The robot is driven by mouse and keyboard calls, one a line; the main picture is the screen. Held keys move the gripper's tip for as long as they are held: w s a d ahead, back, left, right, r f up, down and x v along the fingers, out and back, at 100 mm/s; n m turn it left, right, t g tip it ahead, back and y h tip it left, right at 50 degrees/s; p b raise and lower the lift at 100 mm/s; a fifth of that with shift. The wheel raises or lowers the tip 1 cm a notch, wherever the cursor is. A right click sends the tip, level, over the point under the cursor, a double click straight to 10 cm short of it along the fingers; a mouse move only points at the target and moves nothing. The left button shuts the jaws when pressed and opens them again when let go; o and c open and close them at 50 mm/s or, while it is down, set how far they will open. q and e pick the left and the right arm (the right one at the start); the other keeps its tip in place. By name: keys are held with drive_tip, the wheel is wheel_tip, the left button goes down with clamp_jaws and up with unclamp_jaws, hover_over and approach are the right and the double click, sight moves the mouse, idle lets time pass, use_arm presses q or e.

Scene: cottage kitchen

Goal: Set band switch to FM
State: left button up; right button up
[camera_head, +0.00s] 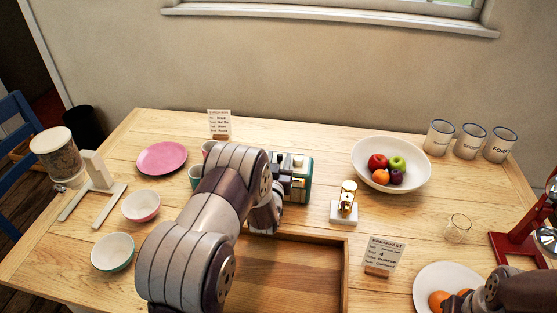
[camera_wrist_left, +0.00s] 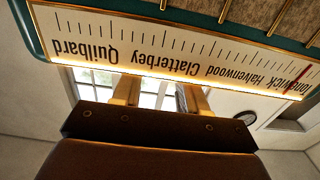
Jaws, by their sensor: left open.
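A teal radio (camera_head: 306,184) stands on the table, partly hidden behind my left arm in the head view. In the left wrist view its pale lit dial (camera_wrist_left: 150,45) fills the upper part, with upside-down station names and a red pointer at the right. My left gripper (camera_head: 285,180) is at the radio in the head view. In the left wrist view its two fingers (camera_wrist_left: 160,92) are apart with nothing between them, their tips near the dial's edge. I cannot tell whether they touch it. I cannot make out the band switch. Only part of my right arm shows, at the lower right.
A wooden tray (camera_head: 347,285) lies in front of the radio. A small white-based brass item (camera_head: 344,212) and a fruit bowl (camera_head: 413,154) stand right of it. A pink plate (camera_head: 162,158) and bowls (camera_head: 141,206) are at the left. A breakfast card (camera_head: 383,256) stands beside the tray.

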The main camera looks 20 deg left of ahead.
sight(280, 156)
use_arm(q)
drive_tip(key=shift+w, duration=0.1)
drive_tip(key=shift+c, duration=0.9)
clamp_jaws()
drive_tip(key=shift+p+v, duration=0.3)
drive_tip(key=shift+v, duration=1.3)
drive_tip(key=shift+o, duration=0.9)
unclamp_jaws()
drive_tip(key=v, duration=1.2)
drive_tip(key=shift+s+b, duration=0.35)
drive_tip(key=shift+s, duration=0.05)
